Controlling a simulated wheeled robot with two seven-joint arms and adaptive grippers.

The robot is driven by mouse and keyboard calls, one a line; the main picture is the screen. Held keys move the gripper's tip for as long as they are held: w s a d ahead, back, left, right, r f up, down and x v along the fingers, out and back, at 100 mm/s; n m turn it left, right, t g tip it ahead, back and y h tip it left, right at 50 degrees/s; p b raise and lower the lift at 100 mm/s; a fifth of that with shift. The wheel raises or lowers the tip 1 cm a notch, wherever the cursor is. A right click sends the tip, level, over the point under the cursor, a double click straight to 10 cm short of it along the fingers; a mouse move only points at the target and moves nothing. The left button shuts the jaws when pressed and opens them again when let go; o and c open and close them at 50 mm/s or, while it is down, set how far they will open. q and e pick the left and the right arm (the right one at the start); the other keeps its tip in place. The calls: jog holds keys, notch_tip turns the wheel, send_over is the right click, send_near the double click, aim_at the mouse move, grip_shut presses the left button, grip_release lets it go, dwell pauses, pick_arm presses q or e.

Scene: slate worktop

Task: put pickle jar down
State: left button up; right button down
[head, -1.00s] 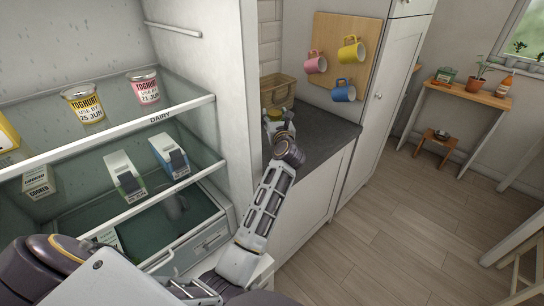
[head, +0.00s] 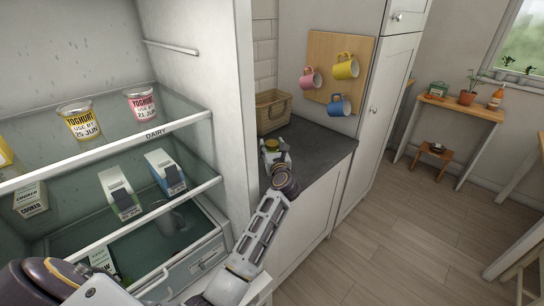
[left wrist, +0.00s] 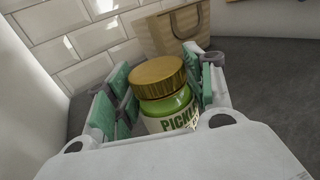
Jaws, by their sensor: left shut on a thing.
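The pickle jar (left wrist: 170,98) has a gold lid, green glass and a white label, and stands upright between the green pads of my left gripper (left wrist: 166,100) in the left wrist view. My left gripper is shut on it. In the head view the jar's lid (head: 271,145) shows at the tip of my left gripper (head: 274,155), over the slate worktop (head: 318,148). The jar's base is hidden, so I cannot tell if it touches the worktop. My right gripper is not in view.
The open fridge, with yoghurt pots (head: 141,104) and cartons (head: 166,172) on glass shelves, is at the left. Mugs (head: 339,105) hang on a board. The worktop right of the jar is clear.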

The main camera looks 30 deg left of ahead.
pick_arm(q)
jog(key=shift+r, duration=0.1)
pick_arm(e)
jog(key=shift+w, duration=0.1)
pick_arm(q)
jog(key=shift+f, duration=1.9)
jog(key=shift+f+b, duration=0.15)
jog(key=shift+b, duration=0.2)
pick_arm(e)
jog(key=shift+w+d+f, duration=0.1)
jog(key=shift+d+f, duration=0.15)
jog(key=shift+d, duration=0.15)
